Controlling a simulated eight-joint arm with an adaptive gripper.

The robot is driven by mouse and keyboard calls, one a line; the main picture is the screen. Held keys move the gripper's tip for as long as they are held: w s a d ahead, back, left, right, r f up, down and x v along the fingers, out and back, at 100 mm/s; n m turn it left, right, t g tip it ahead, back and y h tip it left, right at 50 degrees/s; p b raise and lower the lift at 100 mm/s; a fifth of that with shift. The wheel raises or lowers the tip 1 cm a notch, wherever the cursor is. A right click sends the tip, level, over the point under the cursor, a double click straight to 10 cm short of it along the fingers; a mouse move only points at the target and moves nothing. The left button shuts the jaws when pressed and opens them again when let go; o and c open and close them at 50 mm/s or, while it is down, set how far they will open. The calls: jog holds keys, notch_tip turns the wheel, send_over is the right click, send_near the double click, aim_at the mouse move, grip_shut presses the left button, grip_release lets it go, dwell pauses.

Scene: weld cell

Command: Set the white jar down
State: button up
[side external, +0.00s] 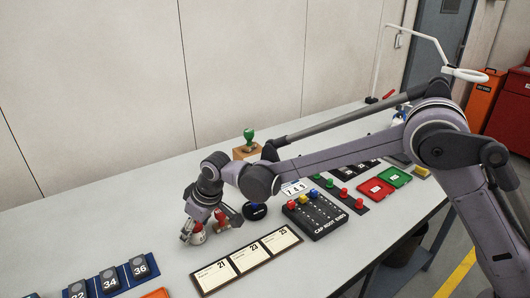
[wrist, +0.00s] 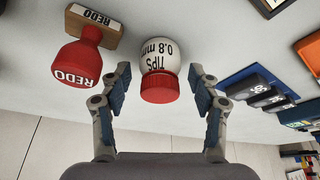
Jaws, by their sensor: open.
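The white jar (wrist: 157,45) has a red lid and a label reading TIPS 0.8 mm. In the wrist view it sits between the two fingers of my gripper (wrist: 160,72), with a visible gap on each side. My gripper is open. The jar appears to stand upright on the grey table (wrist: 225,45). In the side view my gripper (side external: 204,232) is low over the table, and the jar (side external: 197,238) is small and partly hidden by the fingers.
A red REDO stamp (wrist: 80,62) stands close beside the jar. A card board (side external: 232,269) marked 21, 23, 25 and blue numbered tiles (side external: 108,280) lie near the front edge. The table's back left is clear.

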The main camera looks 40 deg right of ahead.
jog(key=shift+r, duration=0.1)
jog(key=v, duration=1.2)
jog(key=s+d+r+m+t, duration=0.15)
jog(key=s+d, duration=0.25)
jog(key=d, duration=0.4)
jog(key=s+d+r+m, duration=0.1)
jog(key=s+d+r, duration=0.25)
jog(key=d, duration=0.45)
jog(key=s+d+f+m+t+h, duration=0.1)
jog(key=s+d+f, duration=0.1)
jog(key=s+d, duration=0.4)
jog(key=s+d+f+m+h, duration=0.1)
jog(key=s+d+f+m, duration=0.1)
jog(key=s+d, duration=0.4)
jog(key=s+f, duration=0.1)
jog(key=s, duration=0.1)
jog(key=shift+s+f+t, duration=0.35)
jog(key=shift+m, duration=0.25)
